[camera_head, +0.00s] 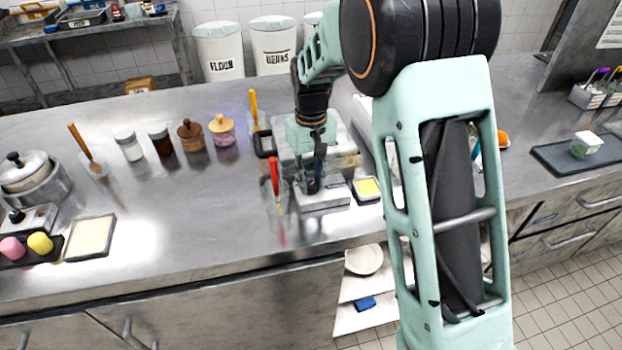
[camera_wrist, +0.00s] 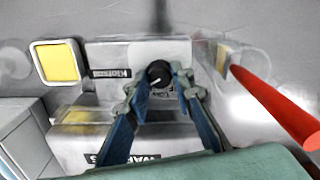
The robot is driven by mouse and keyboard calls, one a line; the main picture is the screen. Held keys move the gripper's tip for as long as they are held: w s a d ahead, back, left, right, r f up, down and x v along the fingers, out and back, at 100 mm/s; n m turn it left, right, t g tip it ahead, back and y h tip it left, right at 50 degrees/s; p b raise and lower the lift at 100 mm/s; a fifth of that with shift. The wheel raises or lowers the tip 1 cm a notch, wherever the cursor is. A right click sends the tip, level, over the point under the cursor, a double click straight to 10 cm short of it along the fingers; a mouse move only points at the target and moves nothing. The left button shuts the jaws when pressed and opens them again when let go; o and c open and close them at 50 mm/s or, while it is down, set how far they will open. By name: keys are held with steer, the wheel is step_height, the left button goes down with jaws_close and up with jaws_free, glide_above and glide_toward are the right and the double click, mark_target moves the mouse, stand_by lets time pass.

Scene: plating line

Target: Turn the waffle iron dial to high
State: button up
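The waffle iron (camera_head: 326,198) stands near the counter's front edge. Its pale front panel and printed labels show in the wrist view (camera_wrist: 75,150). The round black dial (camera_wrist: 158,72) carries a small light mark and sits between my two fingertips, with a dark printed label (camera_wrist: 110,73) to its left. My gripper (camera_wrist: 160,80) points down at the dial, one finger on each side. The fingers are apart, about a dial's width, and I cannot tell whether they touch it. In the head view my gripper (camera_head: 313,186) is over the iron's front part; the dial is hidden there.
A red-handled tool (camera_head: 275,177) stands in a clear container just left of the iron. A small tray with a yellow square (camera_head: 368,188) lies close on the right. Jars (camera_head: 190,135) stand farther left. The counter between them and the front edge is mostly clear.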

mark_target(311, 184)
steer(key=o, duration=0.3)
steer(key=shift+r, duration=0.1)
step_height(311, 184, up, 12)
steer(key=shift+f, duration=0.1)
stand_by(0.4)
